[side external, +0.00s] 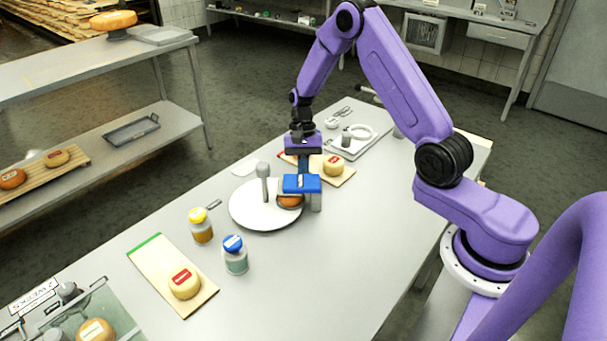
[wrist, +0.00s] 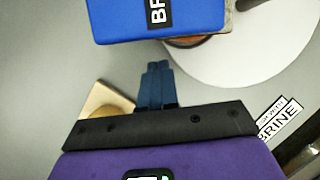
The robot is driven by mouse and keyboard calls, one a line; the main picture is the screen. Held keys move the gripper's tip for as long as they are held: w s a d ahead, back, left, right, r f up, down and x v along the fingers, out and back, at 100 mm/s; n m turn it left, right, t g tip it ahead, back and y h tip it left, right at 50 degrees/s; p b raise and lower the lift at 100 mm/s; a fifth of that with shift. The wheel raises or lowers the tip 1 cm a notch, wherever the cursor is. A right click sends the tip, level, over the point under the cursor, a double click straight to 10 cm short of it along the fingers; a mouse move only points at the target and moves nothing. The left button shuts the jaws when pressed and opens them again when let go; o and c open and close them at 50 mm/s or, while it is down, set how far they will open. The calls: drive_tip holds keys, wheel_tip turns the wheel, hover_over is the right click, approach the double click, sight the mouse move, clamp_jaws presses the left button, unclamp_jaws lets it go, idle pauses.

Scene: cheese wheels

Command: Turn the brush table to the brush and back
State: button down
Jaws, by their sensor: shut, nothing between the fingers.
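The brush table is a white round disc (side external: 249,213) with a grey upright peg (side external: 264,186) on it; part of the disc (wrist: 258,72) shows in the wrist view. An orange-brown cheese wheel (side external: 289,202) sits at the disc's right side. The blue brush block (side external: 301,184) is over this wheel, beside a grey post (side external: 316,202); the block (wrist: 200,22) also fills the top of the wrist view and hides most of the wheel (wrist: 188,42). My gripper (side external: 303,170) is shut and empty, fingers down, behind the blue block. Its fingertips (wrist: 158,66) point towards the block; contact is unclear.
A board with a yellow cheese (side external: 333,165) lies right behind my gripper. A yellow-lidded jar (side external: 201,226), a blue-lidded jar (side external: 235,255) and another board with a cheese (side external: 184,283) stand at front left. A BRINE sign (wrist: 279,120) shows in the wrist view. The table's right front is clear.

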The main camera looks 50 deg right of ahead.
drive_tip(key=shift+s+a, duration=0.1)
drive_tip(key=shift+a, duration=0.05)
drive_tip(key=shift+s+a+m, duration=0.4)
drive_tip(key=shift+s, duration=0.2)
drive_tip(key=shift+d, duration=0.1)
